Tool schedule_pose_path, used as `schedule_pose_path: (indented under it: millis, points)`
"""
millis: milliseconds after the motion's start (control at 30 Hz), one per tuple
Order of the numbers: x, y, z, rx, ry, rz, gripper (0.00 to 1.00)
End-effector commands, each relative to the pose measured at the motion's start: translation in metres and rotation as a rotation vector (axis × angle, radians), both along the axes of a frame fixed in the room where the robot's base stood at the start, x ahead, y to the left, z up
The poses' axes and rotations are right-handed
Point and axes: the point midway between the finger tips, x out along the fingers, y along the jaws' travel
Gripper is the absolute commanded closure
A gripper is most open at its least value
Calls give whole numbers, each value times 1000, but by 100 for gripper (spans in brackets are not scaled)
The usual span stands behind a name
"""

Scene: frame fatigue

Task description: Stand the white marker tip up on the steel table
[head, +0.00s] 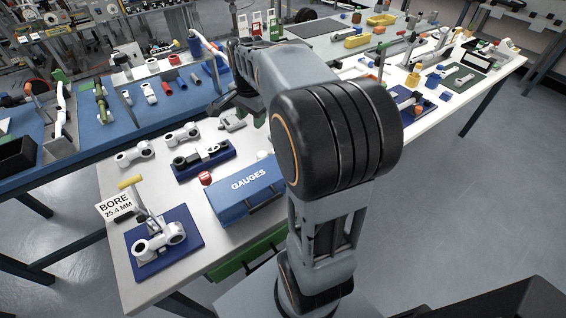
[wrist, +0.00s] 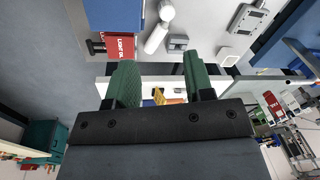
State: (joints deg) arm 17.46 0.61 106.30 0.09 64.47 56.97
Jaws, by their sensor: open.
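My gripper (wrist: 160,78) is open in the wrist view, with its two green fingers wide apart and nothing held between them. In the head view my arm hides most of it, above the far part of the pale table. I cannot pick out the white marker for certain in either view. A white rounded piece (wrist: 157,34) lies beyond the fingers in the wrist view, but I cannot tell what it is. The pale table (head: 112,187), which may be the steel one, carries white link parts and a blue gauges case (head: 240,190).
A blue workbench (head: 95,135) adjoins at the left, with red cylinders and tools. A white table (head: 470,75) at the right holds many small items. A blue block with white links (head: 165,245) and a bore sign (head: 115,205) stand at the near left corner.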

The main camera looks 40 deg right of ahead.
Motion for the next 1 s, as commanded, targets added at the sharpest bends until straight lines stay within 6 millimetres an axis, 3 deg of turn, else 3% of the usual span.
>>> schedule_pose_path:
  millis: [33,100,333,500,800,1000]
  points:
    - [12,-21,-33,22,27,-130,52]
    - [25,-44,-54,46,53,-293,52]
    - [46,-91,-102,86,109,-638,52]
    - [50,-101,-129,95,125,-720,52]
    - [51,-100,-179,94,124,-722,52]
    - [51,-100,-195,94,123,-721,52]
